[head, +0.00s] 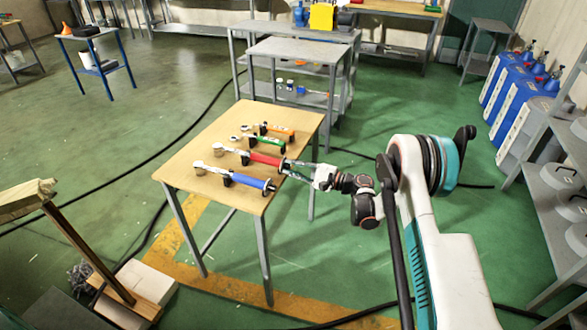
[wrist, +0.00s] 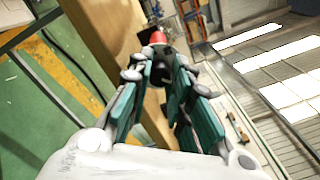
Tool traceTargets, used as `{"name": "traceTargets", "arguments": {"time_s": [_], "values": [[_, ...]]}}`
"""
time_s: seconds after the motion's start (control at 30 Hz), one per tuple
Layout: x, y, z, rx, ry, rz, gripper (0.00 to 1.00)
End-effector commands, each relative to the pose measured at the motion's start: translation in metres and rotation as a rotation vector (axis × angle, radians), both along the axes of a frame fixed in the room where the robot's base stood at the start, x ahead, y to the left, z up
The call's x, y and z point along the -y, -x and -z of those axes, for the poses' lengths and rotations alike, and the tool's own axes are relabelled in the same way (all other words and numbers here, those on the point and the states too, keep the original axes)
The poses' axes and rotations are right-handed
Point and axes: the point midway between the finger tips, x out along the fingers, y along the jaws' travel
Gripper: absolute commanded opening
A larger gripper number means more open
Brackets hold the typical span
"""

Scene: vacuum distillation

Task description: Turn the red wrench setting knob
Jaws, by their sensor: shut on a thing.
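The red wrench (head: 264,159) lies on the wooden table between the blue wrench and the green wrench, its handle pointing right toward my arm. In the wrist view its red handle (wrist: 157,38) shows just beyond the fingertips. The black setting knob (wrist: 162,72) at the handle's end sits between the fingers. My gripper (head: 288,168) reaches in from the right at the table's right edge. In the wrist view my gripper (wrist: 160,80) is shut on the knob, with the teal pads on either side. The knob's markings cannot be made out.
A blue wrench (head: 250,182) lies nearer on the table (head: 200,150). A green wrench (head: 270,144) and an orange wrench (head: 276,130) lie farther back. A grey metal table (head: 297,47) stands behind. Shelving with grey containers (head: 562,178) is at the right.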

Motion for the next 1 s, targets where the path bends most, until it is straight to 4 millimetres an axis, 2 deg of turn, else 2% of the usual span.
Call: {"name": "traceTargets", "arguments": {"time_s": [0.3, 0.33, 0.4, 0.83, 1.0], "values": [[0.001, 0.0, 0.001, 0.0, 0.002, 0.0, 0.0], [0.001, 0.0, 0.001, 0.0, 0.002, 0.0, 0.26], [0.001, 0.0, 0.001, 0.0, 0.002, 0.0, 0.4], [0.002, 0.001, 0.0, 0.0, 0.001, -0.001, 0.4], [0.017, 0.005, 0.001, 0.0, 0.001, 0.003, 0.4]]}}
